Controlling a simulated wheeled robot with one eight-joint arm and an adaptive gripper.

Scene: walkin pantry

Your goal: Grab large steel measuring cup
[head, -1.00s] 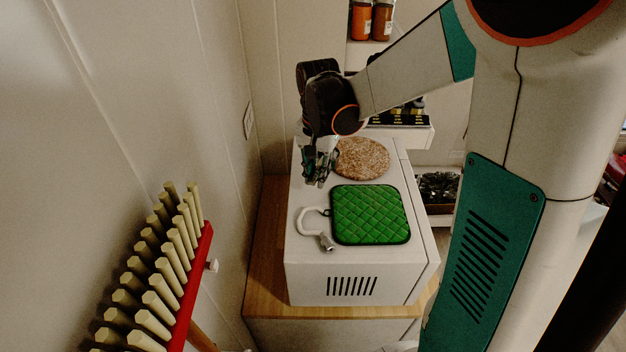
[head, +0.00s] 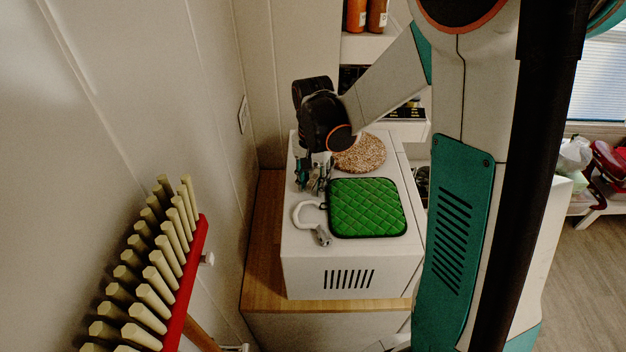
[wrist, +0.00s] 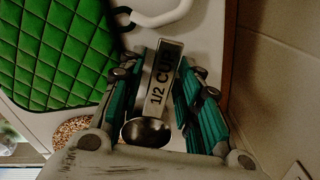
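The steel measuring cup shows in the wrist view (wrist: 162,80), with a flat handle marked "1/2 CUP" and a round bowl (wrist: 147,131) at its lower end. My gripper (wrist: 165,65) is open, with its teal fingers on either side of the handle. I see no clear grip on it; contact is hard to judge. In the head view my gripper (head: 313,178) points down over the back left of the white appliance top, and it hides the cup there.
A green quilted pad (head: 367,207) lies beside my gripper on the white appliance (head: 300,265). A white hook-shaped item (head: 305,215) with a metal end and a round speckled mat (head: 360,153) lie near. The wall and a red rack with pegs (head: 185,285) stand left.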

